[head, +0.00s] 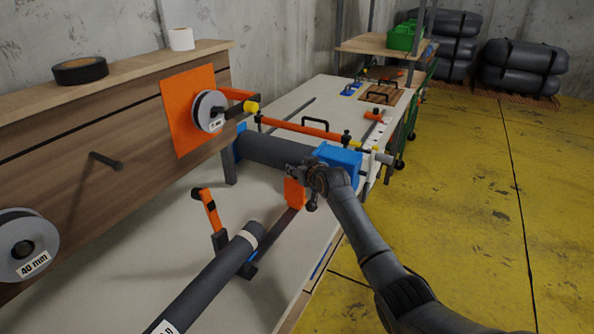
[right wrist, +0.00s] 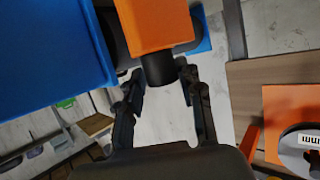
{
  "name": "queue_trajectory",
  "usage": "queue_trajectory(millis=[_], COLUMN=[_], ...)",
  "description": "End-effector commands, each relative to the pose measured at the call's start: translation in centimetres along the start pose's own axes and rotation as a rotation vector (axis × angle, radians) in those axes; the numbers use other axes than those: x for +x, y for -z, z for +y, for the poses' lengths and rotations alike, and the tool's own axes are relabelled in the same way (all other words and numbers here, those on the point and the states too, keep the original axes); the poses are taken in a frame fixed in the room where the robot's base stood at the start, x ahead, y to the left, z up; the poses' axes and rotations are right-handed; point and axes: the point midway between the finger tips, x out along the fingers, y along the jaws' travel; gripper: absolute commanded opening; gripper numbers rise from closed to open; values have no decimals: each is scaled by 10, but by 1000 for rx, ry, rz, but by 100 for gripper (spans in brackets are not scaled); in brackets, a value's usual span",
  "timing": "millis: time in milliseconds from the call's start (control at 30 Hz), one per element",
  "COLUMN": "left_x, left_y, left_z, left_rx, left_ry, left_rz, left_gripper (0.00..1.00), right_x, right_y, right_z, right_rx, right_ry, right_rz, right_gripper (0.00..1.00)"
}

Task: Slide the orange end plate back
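The orange end plate (head: 293,193) is a small upright block below the dark roll, at the front of the bench. In the right wrist view the orange end plate (right wrist: 152,24) fills the top middle, with a short black knob (right wrist: 158,71) sticking out of it. My right gripper (head: 303,177) is beside the plate and partly hides it. In the right wrist view my right gripper (right wrist: 163,82) is open, its fingertips on either side of the knob with gaps showing. I cannot tell whether it touches the plate. My left gripper is not in view.
A blue block (head: 339,159) stands close to my right gripper, at the end of the dark roll (head: 272,149). A dark tube (head: 210,283) with a pale band and an orange lever (head: 207,210) are at the front left. The yellow floor (head: 470,220) to the right is clear.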

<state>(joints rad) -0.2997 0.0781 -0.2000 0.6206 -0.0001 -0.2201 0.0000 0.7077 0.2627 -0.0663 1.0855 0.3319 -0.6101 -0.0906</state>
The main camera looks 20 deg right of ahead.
Motion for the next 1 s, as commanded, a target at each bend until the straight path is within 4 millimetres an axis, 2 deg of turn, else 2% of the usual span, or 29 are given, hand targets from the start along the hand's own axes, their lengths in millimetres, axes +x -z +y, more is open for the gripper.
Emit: queue_trajectory(millis=[367, 533, 667, 1000], left_x=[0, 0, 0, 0], left_y=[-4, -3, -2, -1], left_z=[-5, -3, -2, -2], left_rx=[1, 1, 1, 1], left_ry=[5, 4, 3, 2], left_rz=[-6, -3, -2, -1], left_gripper=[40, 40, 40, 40], right_x=[0, -9, -24, -79], right_y=[-2, -4, -3, -2], right_z=[-2, -2, -1, 0], right_rx=[1, 0, -1, 0], right_ry=[3, 3, 2, 2], right_rz=[-4, -6, -4, -3], right_gripper=[52, 52, 52, 52])
